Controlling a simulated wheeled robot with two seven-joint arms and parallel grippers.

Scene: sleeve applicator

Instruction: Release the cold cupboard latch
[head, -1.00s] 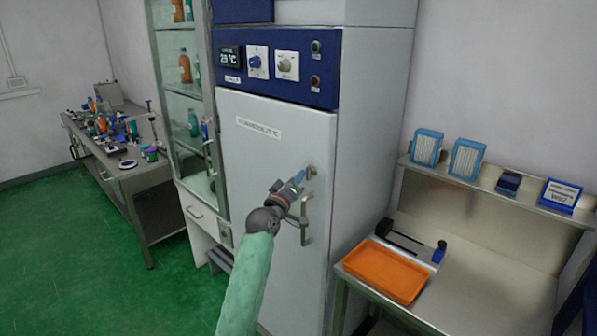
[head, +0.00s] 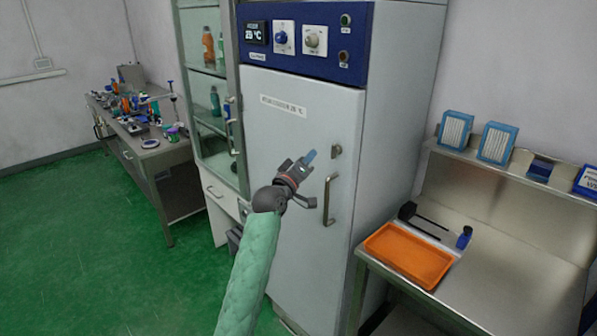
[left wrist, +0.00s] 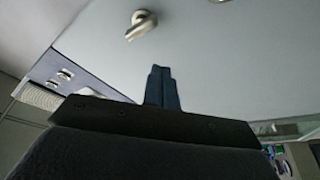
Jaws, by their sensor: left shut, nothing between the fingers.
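The tall grey cold cupboard (head: 290,190) stands in the middle of the head view with its door closed. Its latch (head: 336,152) is a small metal piece near the door's right edge, above the long vertical bar handle (head: 329,200). My left gripper (head: 311,155) is shut and empty, its blue fingertips just left of the latch and apart from it in the picture. In the left wrist view the closed fingers (left wrist: 162,88) point at the door face, and the latch lever (left wrist: 142,26) shows beyond them, to the upper left. My right gripper is not in view.
A steel bench (head: 500,255) with an orange tray (head: 408,254) stands right of the cupboard. A glass cabinet (head: 207,110) stands at its left. A cluttered table (head: 160,155) is further left. The green floor (head: 90,250) is open at the left.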

